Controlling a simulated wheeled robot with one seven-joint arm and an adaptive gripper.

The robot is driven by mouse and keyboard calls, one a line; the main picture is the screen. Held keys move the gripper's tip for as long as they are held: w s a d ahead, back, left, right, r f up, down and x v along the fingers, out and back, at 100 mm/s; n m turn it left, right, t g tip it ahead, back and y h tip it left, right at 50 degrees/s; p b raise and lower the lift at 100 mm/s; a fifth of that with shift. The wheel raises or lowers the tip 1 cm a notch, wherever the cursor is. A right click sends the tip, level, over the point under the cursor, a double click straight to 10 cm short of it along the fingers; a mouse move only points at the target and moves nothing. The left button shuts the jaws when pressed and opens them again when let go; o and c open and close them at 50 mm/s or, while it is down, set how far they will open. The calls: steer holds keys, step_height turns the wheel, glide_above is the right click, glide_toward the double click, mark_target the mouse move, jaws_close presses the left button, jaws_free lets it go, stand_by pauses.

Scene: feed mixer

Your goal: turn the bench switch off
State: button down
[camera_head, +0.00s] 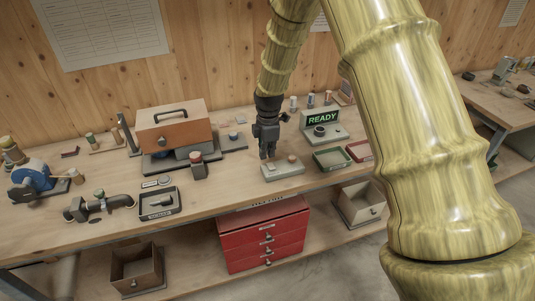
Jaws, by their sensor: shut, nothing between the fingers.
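A low pale box (284,171) with a small knob (292,159) on top sits near the front edge of the workbench (225,190). It looks like the bench switch, but its position is too small to read. My gripper (267,156) points down, shut and empty, over the left and back part of this box. I cannot tell whether the fingertips touch it. A lit green READY sign (322,119) stands on a grey unit behind and to the right of the box.
An orange-lidded machine (172,125) and a small post with a reddish top (198,165) stand to the left. Green (332,158) and red (359,151) trays lie to the right, partly near my arm. A red drawer cabinet (262,236) is below the bench.

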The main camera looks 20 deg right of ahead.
steer(key=shift+w+r+b, duration=0.2)
steer(key=shift+r+b, duration=0.15)
steer(key=shift+r, duration=0.55)
step_height(320, 180, up, 9)
steer(key=w+b, duration=0.1)
steer(key=b, duration=0.1)
steer(key=shift+b, duration=0.35)
steer(key=shift+f, duration=0.1)
